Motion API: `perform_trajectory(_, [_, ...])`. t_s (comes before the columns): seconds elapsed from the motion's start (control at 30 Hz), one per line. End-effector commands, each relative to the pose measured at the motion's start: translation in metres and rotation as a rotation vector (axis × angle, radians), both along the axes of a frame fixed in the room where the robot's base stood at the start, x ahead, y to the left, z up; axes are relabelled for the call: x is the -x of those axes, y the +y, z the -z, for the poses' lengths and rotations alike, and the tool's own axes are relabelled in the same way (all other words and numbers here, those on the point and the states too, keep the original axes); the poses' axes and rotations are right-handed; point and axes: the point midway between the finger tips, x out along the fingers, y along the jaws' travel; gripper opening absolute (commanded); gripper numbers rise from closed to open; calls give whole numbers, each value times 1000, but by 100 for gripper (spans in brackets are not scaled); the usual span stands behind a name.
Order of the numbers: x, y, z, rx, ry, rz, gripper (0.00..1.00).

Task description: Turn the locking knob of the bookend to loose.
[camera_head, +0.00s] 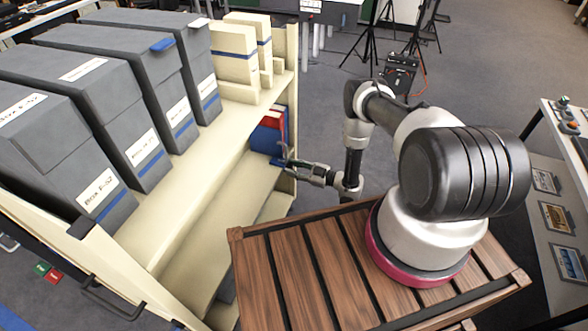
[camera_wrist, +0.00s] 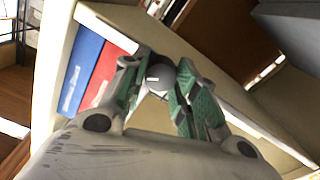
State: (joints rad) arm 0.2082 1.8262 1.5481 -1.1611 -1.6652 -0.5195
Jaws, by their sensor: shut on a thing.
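In the wrist view, the locking knob (camera_wrist: 160,77) is a round grey knob with a small white mark on its face. The green-padded fingers of my gripper (camera_wrist: 160,92) lie on both sides of it, shut on it. In the head view, my gripper (camera_head: 287,163) reaches into the lower shelf, close to the books at its far end. The knob is too small to make out there. The bookend's body is mostly hidden behind my fingers, and I cannot tell its outline.
A blue book (camera_wrist: 82,62) and a red book (camera_wrist: 103,76) stand beside the knob; the blue book (camera_head: 265,140) also shows in the head view. Grey archival boxes (camera_head: 120,130) and cream boxes (camera_head: 235,55) stand on the upper shelf (camera_head: 190,165). The lower shelf (camera_head: 215,215) has bare room nearer the camera.

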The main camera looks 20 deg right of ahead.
Motion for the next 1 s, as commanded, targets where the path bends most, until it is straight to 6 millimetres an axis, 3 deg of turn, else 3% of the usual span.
perform_trajectory(0.17, [0, -1, 0, -1, 2, 2, 6])
perform_trajectory(0.2, [0, -1, 0, -1, 2, 2, 37])
perform_trajectory(0.3, [0, -1, 0, -1, 2, 1, 51])
perform_trajectory(0.67, [2, -4, 0, 0, 2, 3, 51])
perform_trajectory(1.0, [40, -59, 0, -1, 3, 9, 51])
